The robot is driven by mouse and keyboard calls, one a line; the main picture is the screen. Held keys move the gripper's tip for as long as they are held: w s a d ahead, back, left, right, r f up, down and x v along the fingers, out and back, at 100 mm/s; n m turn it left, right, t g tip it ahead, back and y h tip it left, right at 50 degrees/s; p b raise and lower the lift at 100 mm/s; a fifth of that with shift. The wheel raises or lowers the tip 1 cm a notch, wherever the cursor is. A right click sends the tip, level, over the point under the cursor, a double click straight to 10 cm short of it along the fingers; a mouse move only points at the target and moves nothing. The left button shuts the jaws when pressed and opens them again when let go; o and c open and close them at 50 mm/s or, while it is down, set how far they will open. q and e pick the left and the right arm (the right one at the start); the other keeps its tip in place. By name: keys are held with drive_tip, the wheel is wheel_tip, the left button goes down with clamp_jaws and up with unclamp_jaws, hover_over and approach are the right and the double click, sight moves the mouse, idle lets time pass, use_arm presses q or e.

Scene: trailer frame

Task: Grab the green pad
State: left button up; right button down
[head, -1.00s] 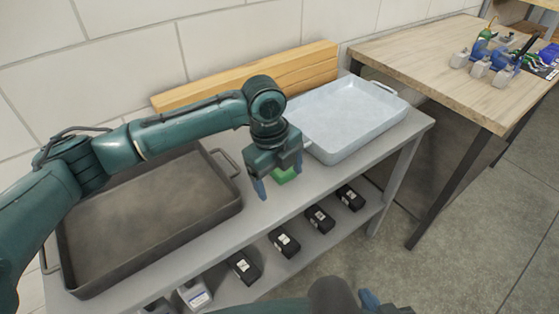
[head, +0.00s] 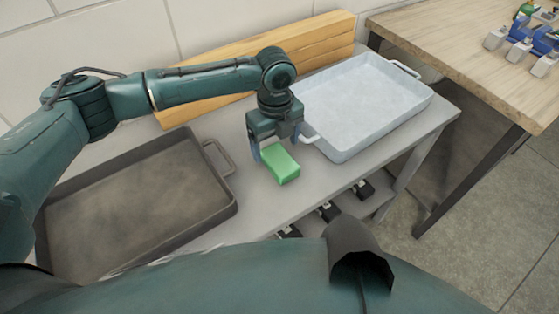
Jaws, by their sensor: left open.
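The green pad (head: 281,164) lies on the grey table (head: 262,206), in the gap between the dark tray and the pale tray. My left gripper (head: 276,151) is just behind and above the pad, with its blue fingers pointing down. It is open; one finger shows at the pad's left edge and the other is near its far right side. I cannot tell whether a finger touches the pad. My right gripper does not show; a large teal arm part of mine fills the bottom of the view.
A dark metal tray (head: 140,205) stands on the left and a pale tray (head: 362,100) on the right, both with handles near the gap. Wooden beams (head: 318,42) lie along the wall. Black boxes (head: 328,211) sit on the lower shelf. A wooden table (head: 455,55) stands at right.

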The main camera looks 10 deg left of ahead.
sight(279, 159)
use_arm(q)
drive_tip(key=shift+d+f, duration=0.2)
drive_tip(key=shift+f, duration=1.2)
drive_tip(key=shift+d+f, duration=0.2)
drive_tip(key=shift+f, duration=1.15)
drive_tip(key=shift+c, duration=0.2)
drive_tip(key=c, duration=1)
